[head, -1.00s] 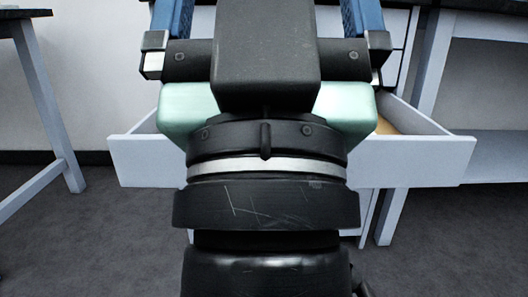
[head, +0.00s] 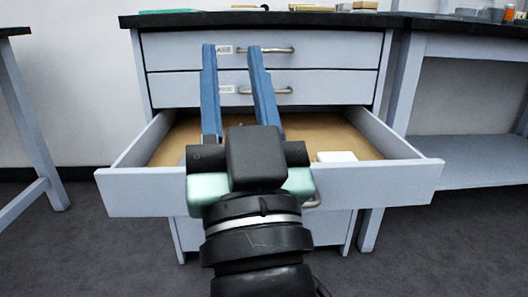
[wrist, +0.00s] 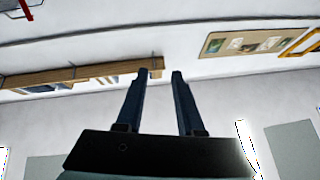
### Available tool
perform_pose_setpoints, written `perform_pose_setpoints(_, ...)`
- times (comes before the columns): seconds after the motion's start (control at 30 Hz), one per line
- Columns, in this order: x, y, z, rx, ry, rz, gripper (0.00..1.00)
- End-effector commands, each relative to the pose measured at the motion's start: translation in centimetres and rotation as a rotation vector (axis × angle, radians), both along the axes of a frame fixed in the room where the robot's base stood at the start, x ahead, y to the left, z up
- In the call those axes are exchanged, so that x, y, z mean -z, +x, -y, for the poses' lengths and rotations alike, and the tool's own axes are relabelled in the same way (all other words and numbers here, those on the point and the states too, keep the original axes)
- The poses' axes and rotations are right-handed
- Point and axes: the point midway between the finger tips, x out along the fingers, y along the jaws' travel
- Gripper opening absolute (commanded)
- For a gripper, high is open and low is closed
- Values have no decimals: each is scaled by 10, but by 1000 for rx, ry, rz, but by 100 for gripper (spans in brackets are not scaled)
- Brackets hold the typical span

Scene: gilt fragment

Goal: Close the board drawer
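The open drawer (head: 385,182) is a pale grey drawer with a tan bottom, pulled far out of the cabinet below two shut drawers. A small white block (head: 336,157) lies inside it near the front. Part of a metal handle shows low on its front, beside my arm. My gripper (head: 232,48) has two long blue fingers, apart with nothing between them. In the head view it stands in front of the drawer, covering the middle of its front. In the wrist view my gripper (wrist: 164,75) points toward a wall, and no drawer shows there.
The cabinet has a dark top (head: 200,19) with several small items on it. A side table (head: 465,150) with a lower shelf stands at the right, and a table leg (head: 40,140) at the left. The grey floor on both sides is clear.

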Motion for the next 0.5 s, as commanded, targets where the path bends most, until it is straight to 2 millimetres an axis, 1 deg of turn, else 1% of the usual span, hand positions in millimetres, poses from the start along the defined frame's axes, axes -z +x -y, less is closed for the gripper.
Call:
perform_pose_setpoints(0.03, -3, 13, 2, -46, 36, -70, 26)
perform_pose_setpoints(0.1, 13, 26, 4, -114, 101, -148, 14)
perform_pose_setpoints(0.17, 27, 33, 7, -168, 168, -214, 3)
perform_pose_setpoints(0.2, 36, 36, 9, -201, 218, -255, 0)
perform_pose_setpoints(0.27, 51, 39, 13, -246, 300, -315, 0)
perform_pose_setpoints(0.37, 74, 39, 22, -308, 456, -404, 0)
perform_pose_setpoints(0.5, 105, 27, 36, -365, 709, -504, 0)
